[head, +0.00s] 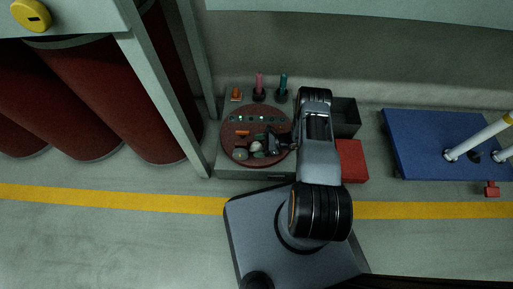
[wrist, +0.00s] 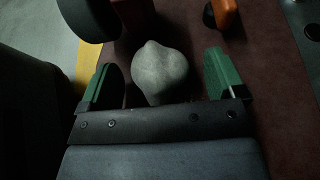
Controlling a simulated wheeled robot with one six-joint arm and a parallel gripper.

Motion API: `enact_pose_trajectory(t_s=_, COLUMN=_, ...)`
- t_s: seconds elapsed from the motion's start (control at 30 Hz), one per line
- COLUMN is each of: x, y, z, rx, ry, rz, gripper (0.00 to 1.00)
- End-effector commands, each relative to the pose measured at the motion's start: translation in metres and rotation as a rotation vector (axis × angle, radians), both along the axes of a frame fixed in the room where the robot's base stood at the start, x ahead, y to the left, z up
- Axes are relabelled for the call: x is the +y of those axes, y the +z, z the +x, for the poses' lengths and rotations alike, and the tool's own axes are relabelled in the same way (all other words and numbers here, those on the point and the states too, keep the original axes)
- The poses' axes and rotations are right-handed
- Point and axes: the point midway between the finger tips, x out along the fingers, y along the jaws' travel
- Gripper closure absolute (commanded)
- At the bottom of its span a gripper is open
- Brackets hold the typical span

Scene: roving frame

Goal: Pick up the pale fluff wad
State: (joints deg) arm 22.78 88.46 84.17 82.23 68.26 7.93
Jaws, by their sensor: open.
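The pale fluff wad (wrist: 160,74) is a grey-white, rounded lump with a small peak. In the wrist view it sits between the two green fingers of my gripper (wrist: 162,80), with a gap on either side. Its near edge is hidden behind the gripper's dark palm bar. In the head view a small pale lump (head: 256,146), probably the wad, lies on a round red-brown board (head: 236,149), just left of my gripper (head: 271,143). My gripper is open and low over the board. I cannot tell whether the fingers touch the board.
An orange piece (wrist: 224,14) and a dark rounded object (wrist: 88,18) lie close beyond the fingers. Several small items share the board. Pink (head: 259,84) and teal (head: 283,84) tools stand behind. A dark open bin (head: 346,116) and a red box (head: 352,160) are to the right.

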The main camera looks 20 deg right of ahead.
Motion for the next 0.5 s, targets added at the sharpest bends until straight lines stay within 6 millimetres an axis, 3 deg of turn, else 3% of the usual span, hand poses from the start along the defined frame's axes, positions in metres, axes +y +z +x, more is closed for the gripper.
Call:
enact_pose_trajectory(t_s=0.27, x=0.0025, y=-0.0007, z=0.0006, rx=0.0, ry=0.0, rz=0.0, gripper=0.11)
enact_pose_trajectory(t_s=0.5, x=0.0022, y=-0.0006, z=0.0006, rx=0.0, ry=0.0, rz=0.0, gripper=0.33)
